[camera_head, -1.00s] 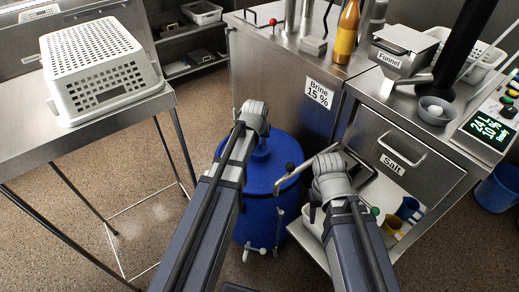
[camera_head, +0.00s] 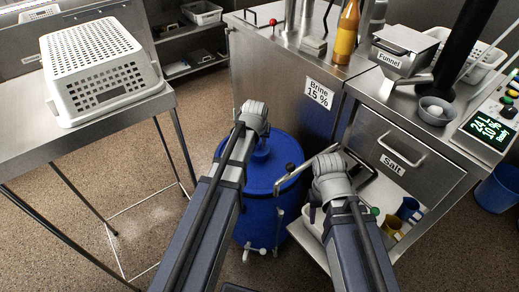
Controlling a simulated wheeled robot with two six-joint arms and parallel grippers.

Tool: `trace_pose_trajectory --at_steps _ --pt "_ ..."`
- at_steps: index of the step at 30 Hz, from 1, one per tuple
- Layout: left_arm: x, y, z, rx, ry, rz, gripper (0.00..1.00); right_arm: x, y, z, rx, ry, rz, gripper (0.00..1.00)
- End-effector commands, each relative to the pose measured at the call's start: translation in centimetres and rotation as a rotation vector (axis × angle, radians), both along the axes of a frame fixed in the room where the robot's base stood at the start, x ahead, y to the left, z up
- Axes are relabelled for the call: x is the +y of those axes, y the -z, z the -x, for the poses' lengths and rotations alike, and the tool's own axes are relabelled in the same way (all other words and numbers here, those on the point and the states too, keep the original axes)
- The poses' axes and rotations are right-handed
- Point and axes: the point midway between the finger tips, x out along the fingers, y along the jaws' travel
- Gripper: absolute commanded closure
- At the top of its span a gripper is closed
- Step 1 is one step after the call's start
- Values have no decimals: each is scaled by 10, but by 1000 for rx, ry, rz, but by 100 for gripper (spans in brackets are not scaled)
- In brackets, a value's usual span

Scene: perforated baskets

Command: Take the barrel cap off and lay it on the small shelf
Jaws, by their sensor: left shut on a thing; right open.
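The blue barrel (camera_head: 262,212) stands on the floor in front of the steel cabinet. Its blue cap (camera_head: 262,157) is on top, partly covered by my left arm. My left gripper (camera_head: 256,128) is over the cap; its fingers are largely hidden behind my wrist, and it is shut on what seems to be the cap's raised middle. My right gripper (camera_head: 318,200) is open to the right of the barrel, its fingertips mostly hidden. A low shelf (camera_head: 400,232) below the Salt drawer holds small blue and yellow cups; I cannot tell whether it is the small shelf.
A white perforated basket (camera_head: 105,65) stands upside down on the steel table (camera_head: 60,140) at left. A bent grey lever (camera_head: 290,175) reaches over the barrel's right side. The Salt drawer (camera_head: 395,150) and cabinet (camera_head: 285,80) stand close behind. Floor between table and barrel is clear.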

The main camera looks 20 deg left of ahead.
Motion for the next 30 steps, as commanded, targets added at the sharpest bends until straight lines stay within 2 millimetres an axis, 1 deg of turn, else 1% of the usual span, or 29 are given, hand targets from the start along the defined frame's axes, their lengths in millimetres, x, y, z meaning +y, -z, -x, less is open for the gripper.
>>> trace_pose_trajectory --at_steps 8,14,20,27,30 --pt "0 -3 0 0 0 0 100 0 -3 0 0 0 0 50" --pt "0 -17 0 0 0 0 100 0 -17 0 0 0 0 50" --pt "0 -44 0 0 0 0 100 0 -44 0 0 0 0 50" --pt "0 -82 0 0 0 0 100 0 -82 0 0 0 0 50" --pt "0 -94 0 0 0 0 100 0 -94 0 0 0 0 50"
